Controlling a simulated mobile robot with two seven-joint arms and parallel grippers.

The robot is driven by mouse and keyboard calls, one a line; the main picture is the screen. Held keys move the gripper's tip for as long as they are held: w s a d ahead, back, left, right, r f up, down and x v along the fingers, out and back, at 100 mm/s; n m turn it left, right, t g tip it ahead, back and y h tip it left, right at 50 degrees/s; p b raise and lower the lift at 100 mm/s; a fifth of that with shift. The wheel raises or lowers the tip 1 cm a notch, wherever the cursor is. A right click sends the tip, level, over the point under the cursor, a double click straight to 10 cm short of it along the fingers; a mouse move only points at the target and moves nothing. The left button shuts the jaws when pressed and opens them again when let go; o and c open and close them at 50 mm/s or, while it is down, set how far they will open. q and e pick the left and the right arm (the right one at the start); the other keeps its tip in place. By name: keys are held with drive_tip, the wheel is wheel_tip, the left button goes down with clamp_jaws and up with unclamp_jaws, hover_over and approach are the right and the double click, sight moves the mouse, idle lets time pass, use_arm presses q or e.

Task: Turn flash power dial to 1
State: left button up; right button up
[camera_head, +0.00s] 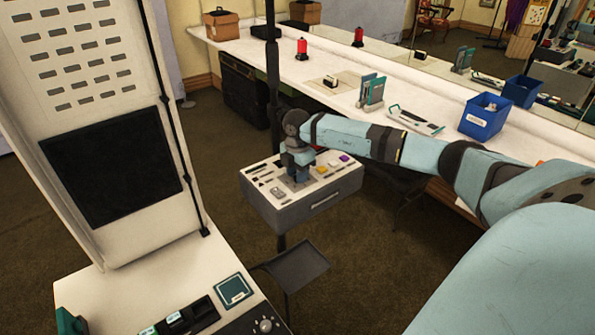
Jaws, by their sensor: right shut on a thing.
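A grey control box (333,203) with a pale top panel stands on a post in the middle of the head view. Its top carries small buttons, slots, a yellow key (321,169) and a purple key (344,158). My right gripper (301,174) points down onto the middle of this panel, its arm coming in from the right. It is shut on a control there, which looks to be the flash power dial; the fingers hide it, so its setting cannot be read. My left gripper is out of view.
A white booth (110,225) with a dark screen stands at left. A small dark tray (297,265) sits below the box. Behind, a long white counter (335,72) holds a blue bin (485,120), a red lamp (302,49) and teal-edged holders (371,92).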

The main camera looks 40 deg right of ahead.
drive_tip(key=shift+m, duration=0.5)
drive_tip(key=o, duration=0.9)
drive_tip(key=shift+r, duration=0.1)
wheel_tip(320, 180, up, 14)
drive_tip(key=shift+f+b, duration=0.1)
drive_tip(key=shift+b, duration=0.7)
